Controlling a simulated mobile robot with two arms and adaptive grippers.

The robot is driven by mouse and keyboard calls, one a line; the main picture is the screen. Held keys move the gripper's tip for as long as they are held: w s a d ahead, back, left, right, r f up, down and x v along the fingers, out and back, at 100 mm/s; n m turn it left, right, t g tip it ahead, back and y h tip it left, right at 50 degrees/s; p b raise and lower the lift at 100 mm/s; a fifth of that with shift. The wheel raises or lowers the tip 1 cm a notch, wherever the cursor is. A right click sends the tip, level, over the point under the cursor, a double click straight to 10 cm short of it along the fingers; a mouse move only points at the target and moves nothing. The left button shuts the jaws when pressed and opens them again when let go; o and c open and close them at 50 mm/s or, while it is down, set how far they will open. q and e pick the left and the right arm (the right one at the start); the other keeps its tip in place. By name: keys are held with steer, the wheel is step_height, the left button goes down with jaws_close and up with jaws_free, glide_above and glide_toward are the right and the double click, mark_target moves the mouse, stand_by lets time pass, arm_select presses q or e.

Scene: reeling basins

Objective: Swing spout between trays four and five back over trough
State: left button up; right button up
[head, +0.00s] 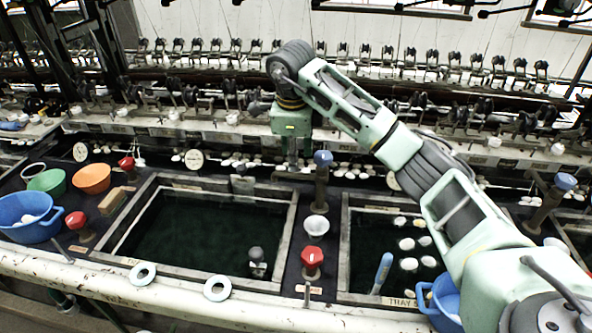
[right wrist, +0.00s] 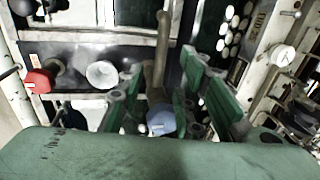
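The spout (head: 321,190) stands on the divider between two trays as a brown post with a blue knob. Its horizontal pipe points left, over the rear right corner of the left tray. My right gripper (head: 293,155) hangs pointing down just left of the blue knob. In the right wrist view the open fingers of my right gripper (right wrist: 157,98) stand on either side of the spout pipe (right wrist: 161,50), with gaps visible; the blue knob (right wrist: 161,123) shows below. I cannot tell whether a finger touches it. The trough (head: 345,168) with white cocoons runs behind the trays. My left gripper is out of view.
A red valve (head: 313,257) and a white cup (head: 316,228) stand in front of the spout. The left tray (head: 190,235) holds dark water; the right tray (head: 345,245) holds cocoons. Another blue-knobbed spout (head: 548,200) stands at right. Reeling machinery fills the back.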

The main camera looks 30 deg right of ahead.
mark_target(296, 174)
steer(key=f, duration=0.3)
steer(key=w+f+p, duration=0.1)
steer(key=f, duration=0.1)
steer(key=shift+d+f, duration=0.35)
steer(key=shift+c, duration=0.5)
jaws_close()
